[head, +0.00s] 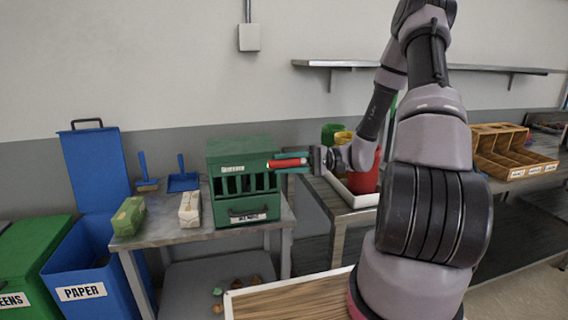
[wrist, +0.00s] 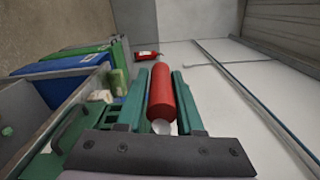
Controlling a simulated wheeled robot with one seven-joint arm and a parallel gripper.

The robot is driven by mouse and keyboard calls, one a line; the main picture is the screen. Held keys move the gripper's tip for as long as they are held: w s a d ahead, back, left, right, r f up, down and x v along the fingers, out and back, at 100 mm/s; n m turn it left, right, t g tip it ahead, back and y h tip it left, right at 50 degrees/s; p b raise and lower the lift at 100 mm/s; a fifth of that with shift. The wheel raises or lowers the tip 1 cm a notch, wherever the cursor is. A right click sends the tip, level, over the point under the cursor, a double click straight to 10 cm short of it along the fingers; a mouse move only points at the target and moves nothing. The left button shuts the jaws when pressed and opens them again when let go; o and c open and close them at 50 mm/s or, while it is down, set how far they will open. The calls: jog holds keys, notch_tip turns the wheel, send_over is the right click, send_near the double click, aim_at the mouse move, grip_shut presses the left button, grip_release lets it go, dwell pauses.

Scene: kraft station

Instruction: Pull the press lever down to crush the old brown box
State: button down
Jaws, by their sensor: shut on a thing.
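The green press (head: 226,157) stands on the grey table at the centre left of the head view. Its front has dark slots above a labelled drawer. The lever's red handle (head: 288,162) lies level near the press's upper right side. My gripper (head: 284,163) is shut on this handle, with a teal finger on each side. In the wrist view the red handle (wrist: 161,92) sits lengthwise between the fingers of my gripper (wrist: 157,85). The rest of the lever is hard to make out. No brown box can be made out through the slots.
A green carton (head: 128,215) and a pale carton (head: 190,208) stand left of the press. A blue dustpan (head: 183,180) and brush (head: 146,178) are behind them. Blue paper bin (head: 85,270) stands left of the table.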

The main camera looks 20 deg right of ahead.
jog(key=c, duration=0.6)
grip_release()
jog(key=shift+d+f, duration=0.1)
jog(key=shift+f, duration=0.2)
jog(key=shift+r, duration=0.15)
notch_tip(320, 180, up, 10)
jog(key=shift+f, duration=0.1)
